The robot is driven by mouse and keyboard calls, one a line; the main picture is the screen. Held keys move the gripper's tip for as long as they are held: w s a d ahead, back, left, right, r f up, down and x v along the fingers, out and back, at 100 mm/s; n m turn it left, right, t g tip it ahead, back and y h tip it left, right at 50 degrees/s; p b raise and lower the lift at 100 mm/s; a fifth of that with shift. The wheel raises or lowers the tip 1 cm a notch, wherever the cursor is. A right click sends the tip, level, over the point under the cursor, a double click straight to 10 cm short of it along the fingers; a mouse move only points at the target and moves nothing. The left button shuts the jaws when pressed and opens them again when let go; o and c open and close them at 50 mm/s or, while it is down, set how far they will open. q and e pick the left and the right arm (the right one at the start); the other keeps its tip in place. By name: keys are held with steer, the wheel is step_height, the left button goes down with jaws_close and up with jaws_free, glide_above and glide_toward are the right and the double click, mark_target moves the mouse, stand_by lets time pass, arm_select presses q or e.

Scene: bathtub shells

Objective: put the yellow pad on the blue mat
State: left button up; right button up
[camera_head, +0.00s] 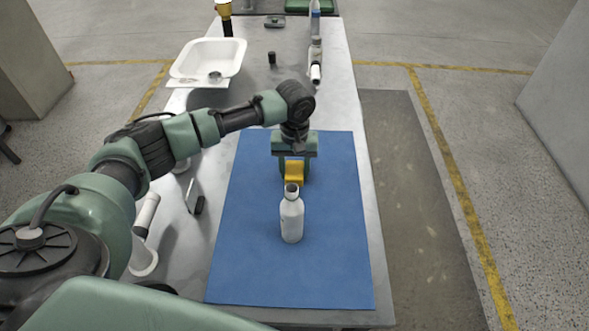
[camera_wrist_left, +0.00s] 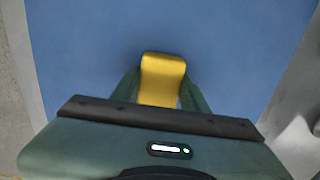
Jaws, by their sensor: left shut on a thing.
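The yellow pad (camera_head: 294,172) is between the fingers of my left gripper (camera_head: 294,168), which is shut on it. The pad also shows in the left wrist view (camera_wrist_left: 161,80), with the green fingers on both sides of it. The gripper points down over the far half of the blue mat (camera_head: 250,270), which lies flat on the metal table. I cannot tell whether the pad touches the mat or is a little above it. My right gripper is in neither view.
A white bottle (camera_head: 291,216) stands on the mat just nearer than the pad. A white basin (camera_head: 207,60), a small black object (camera_head: 272,58) and bottles (camera_head: 315,62) are at the far end. A dark block (camera_head: 194,197) and a white tube-like thing (camera_head: 146,215) are left of the mat.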

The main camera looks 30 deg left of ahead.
mark_target(295, 171)
arm_select(q)
steer(key=o, duration=1.3)
step_height(295, 171, up, 12)
steer(key=shift+r, duration=0.1)
